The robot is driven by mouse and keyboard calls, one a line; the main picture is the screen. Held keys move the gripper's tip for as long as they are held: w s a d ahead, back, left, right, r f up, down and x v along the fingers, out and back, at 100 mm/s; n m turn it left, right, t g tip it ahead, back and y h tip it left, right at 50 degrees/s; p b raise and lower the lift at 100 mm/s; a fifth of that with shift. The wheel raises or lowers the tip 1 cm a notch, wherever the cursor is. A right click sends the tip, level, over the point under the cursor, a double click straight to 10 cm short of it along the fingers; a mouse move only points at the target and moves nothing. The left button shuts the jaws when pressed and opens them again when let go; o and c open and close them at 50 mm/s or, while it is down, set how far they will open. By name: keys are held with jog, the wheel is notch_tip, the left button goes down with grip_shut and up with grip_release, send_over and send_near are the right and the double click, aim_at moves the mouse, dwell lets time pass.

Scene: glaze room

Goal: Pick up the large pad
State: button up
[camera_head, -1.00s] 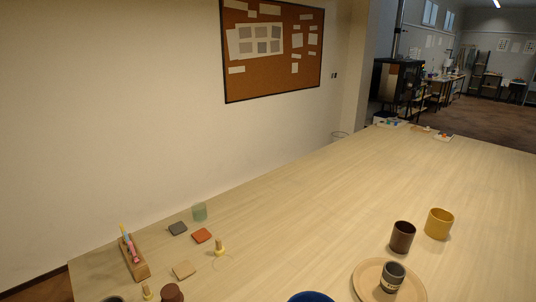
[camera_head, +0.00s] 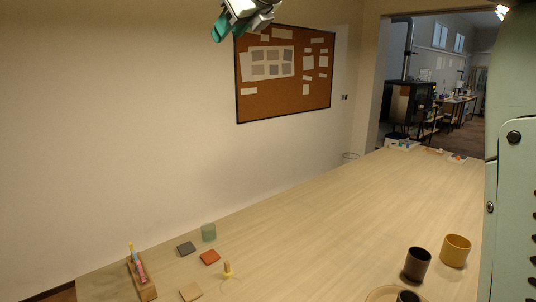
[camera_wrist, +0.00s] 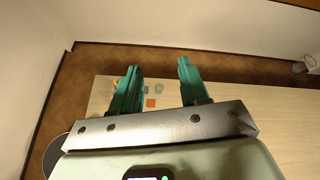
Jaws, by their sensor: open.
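Three flat square pieces lie apart on the table at the lower left of the head view: a dark grey one (camera_head: 187,248), an orange-red one (camera_head: 210,257) and a beige one (camera_head: 191,292). I cannot tell for sure which is the large pad. My gripper (camera_head: 241,24) is at the top of the head view, high above the table, with teal fingers. In the wrist view my gripper (camera_wrist: 157,68) is open and empty, its fingers wide apart. The orange-red piece (camera_wrist: 151,103) shows small and far below between them.
A greenish glass (camera_head: 208,232), a wooden holder with pens (camera_head: 146,291) and a small peg-like thing (camera_head: 228,269) stand near the pieces. A dark cup (camera_head: 416,265) and a yellow cup (camera_head: 456,250) stand at the right. The table's middle (camera_head: 320,220) is clear.

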jog(key=w+a+m, duration=0.1)
jog(key=w+m, duration=0.2)
send_near(228, 262)
jog(key=shift+w+a+f+y, duration=0.3)
jog(key=shift+w+a+f, duration=0.1)
jog(key=shift+w+a, duration=0.2)
jog(key=shift+t, duration=0.3)
jog(key=x, duration=0.5)
jog(key=shift+f, duration=0.4)
jog(key=shift+f+x, duration=0.15)
jog(key=shift+x, duration=1.3)
jog(key=shift+f+x, duration=0.1)
jog(key=shift+x, duration=1.35)
jog(key=shift+s, duration=0.15)
grip_shut()
